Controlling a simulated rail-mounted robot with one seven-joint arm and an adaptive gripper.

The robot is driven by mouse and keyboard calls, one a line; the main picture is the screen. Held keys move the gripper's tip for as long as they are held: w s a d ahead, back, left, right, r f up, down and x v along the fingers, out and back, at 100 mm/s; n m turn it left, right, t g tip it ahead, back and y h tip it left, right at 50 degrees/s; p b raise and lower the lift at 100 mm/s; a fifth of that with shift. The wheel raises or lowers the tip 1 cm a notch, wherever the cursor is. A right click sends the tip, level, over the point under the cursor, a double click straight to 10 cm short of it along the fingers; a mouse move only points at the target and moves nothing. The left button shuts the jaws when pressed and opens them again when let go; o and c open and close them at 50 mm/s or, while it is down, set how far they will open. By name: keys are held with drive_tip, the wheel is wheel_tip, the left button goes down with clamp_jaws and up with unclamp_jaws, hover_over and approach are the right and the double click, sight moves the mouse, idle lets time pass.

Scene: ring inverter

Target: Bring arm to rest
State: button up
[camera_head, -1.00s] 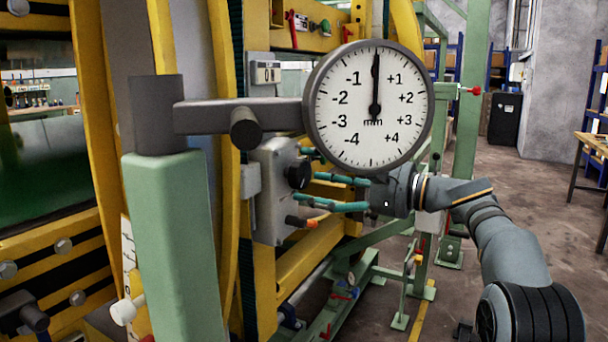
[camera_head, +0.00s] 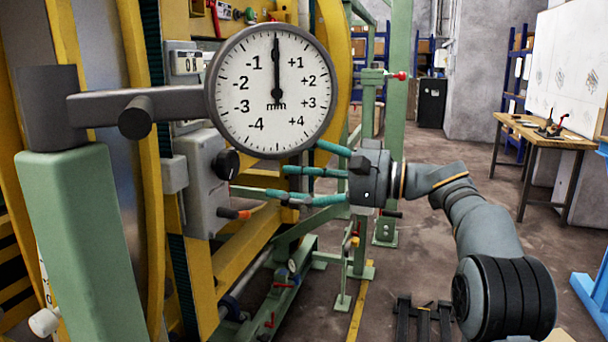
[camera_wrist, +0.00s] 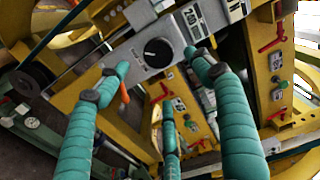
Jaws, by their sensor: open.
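My gripper (camera_head: 280,182), with several teal padded fingers, is open and empty in the head view. It is to the right of a grey control box (camera_head: 203,190) with a black knob (camera_head: 225,164) and an orange-tipped lever (camera_head: 235,213). My arm runs from the gripper to the lower right. In the wrist view, the fingers of my gripper (camera_wrist: 157,62) spread apart towards the box, and the knob (camera_wrist: 157,51) shows between them.
A dial gauge (camera_head: 272,92) on a grey bar, its needle near zero, stands in front at left, above a green post (camera_head: 75,235). Yellow machine frames and green stands fill the left and middle. A wooden table (camera_head: 545,137) stands at right. Floor (camera_head: 450,147) between is open.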

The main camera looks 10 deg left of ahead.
sight(234, 165)
drive_tip(key=a, duration=0.4)
drive_tip(key=w+a, duration=0.1)
drive_tip(key=a, duration=0.2)
drive_tip(key=w+a, duration=0.1)
drive_tip(key=a, duration=0.3)
drive_tip(key=shift+w+a, duration=0.1)
drive_tip(key=shift+a, duration=0.25)
drive_tip(key=shift+d, duration=0.1)
